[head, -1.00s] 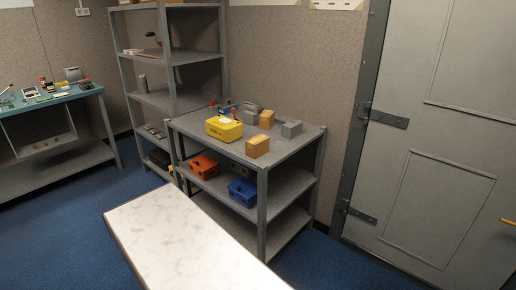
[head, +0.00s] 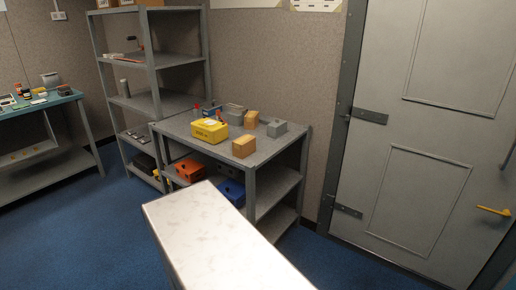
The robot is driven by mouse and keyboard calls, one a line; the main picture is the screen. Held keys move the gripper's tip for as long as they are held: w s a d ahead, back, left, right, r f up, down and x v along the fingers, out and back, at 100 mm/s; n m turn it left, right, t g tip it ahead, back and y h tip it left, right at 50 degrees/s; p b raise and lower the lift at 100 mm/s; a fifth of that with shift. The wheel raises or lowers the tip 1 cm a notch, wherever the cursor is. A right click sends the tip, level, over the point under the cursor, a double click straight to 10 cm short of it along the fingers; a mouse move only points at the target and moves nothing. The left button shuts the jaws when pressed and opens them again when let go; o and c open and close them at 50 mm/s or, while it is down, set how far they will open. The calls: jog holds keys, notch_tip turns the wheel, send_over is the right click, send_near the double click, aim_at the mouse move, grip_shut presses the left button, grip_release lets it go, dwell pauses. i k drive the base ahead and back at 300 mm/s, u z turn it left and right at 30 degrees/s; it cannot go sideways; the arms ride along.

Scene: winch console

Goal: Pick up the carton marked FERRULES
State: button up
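No FERRULES marking can be read in the head view. Two plain tan cartons stand on the top of the low grey shelf unit: one at the front (head: 244,147) and one further back (head: 251,119). Other cartons (head: 103,3) show partly at the top edge of the picture, on the tall shelf. Which carton bears the marking I cannot tell. My gripper is not in view.
The low grey unit (head: 268,147) also holds a yellow case (head: 209,130) and a grey block (head: 276,128). Orange (head: 190,171) and blue (head: 233,192) cases sit below. A white-topped counter (head: 222,232) stands in front. A grey door (head: 430,140) is right; blue floor (head: 75,225) is clear left.

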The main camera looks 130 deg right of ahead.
aim_at(243, 146)
jog(key=u, duration=1.05)
jog(key=k, duration=0.1)
jog(key=z, duration=2.45)
jog(key=k, duration=0.2)
jog(key=z, duration=2.15)
jog(key=k, duration=0.7)
jog(key=u, duration=0.2)
jog(key=i, duration=0.6)
jog(key=u, duration=0.1)
